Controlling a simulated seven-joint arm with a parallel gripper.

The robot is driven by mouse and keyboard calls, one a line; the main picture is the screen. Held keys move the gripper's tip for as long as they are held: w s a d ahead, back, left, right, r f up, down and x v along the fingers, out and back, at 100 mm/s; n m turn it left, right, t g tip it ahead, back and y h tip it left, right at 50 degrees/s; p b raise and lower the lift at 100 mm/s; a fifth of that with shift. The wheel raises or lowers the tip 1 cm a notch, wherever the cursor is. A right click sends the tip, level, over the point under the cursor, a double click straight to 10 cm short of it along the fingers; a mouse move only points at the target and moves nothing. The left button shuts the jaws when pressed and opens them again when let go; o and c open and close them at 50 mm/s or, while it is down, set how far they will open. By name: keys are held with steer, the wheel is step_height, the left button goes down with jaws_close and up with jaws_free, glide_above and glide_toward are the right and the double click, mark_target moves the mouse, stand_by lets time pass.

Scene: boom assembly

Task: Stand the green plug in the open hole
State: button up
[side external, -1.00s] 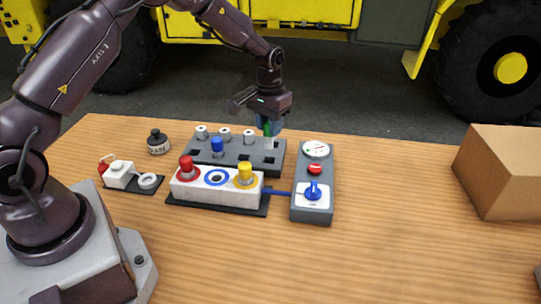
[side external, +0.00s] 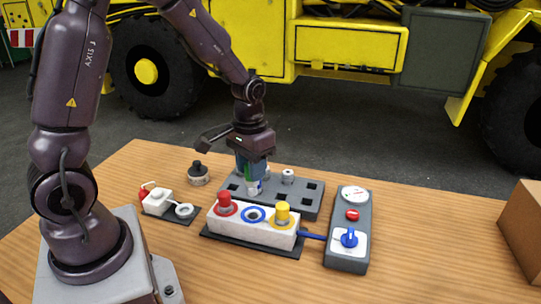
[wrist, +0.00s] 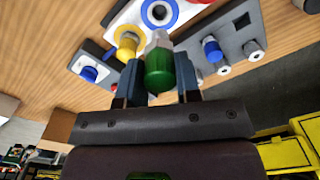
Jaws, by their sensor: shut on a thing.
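My gripper (side external: 251,180) is shut on the green plug (side external: 248,172), which hangs below the fingers over the left part of the grey rack. In the wrist view the green plug (wrist: 160,72) sits between both fingers with its silver end outward. The open hole (side external: 254,214) has a blue ring and lies in the white block (side external: 272,233), between a red plug (side external: 226,205) and a yellow plug (side external: 282,212). The plug is behind the block in the side view, apart from the hole. The ringed hole also shows in the wrist view (wrist: 158,12).
The grey rack (side external: 300,205) has square holes and silver pegs; a blue plug (wrist: 212,48) stands there. A control box (side external: 346,250) with a gauge and blue knob is to the right. A black-topped jar (side external: 199,173) and small red-and-white fixture (side external: 158,203) stand left.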

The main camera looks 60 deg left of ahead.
mark_target(252, 194)
steer(key=shift+f, duration=2.5)
steer(key=shift+f, duration=0.95)
steer(key=shift+f, duration=0.75)
steer(key=o, duration=1)
steer(key=shift+r, duration=3.6)
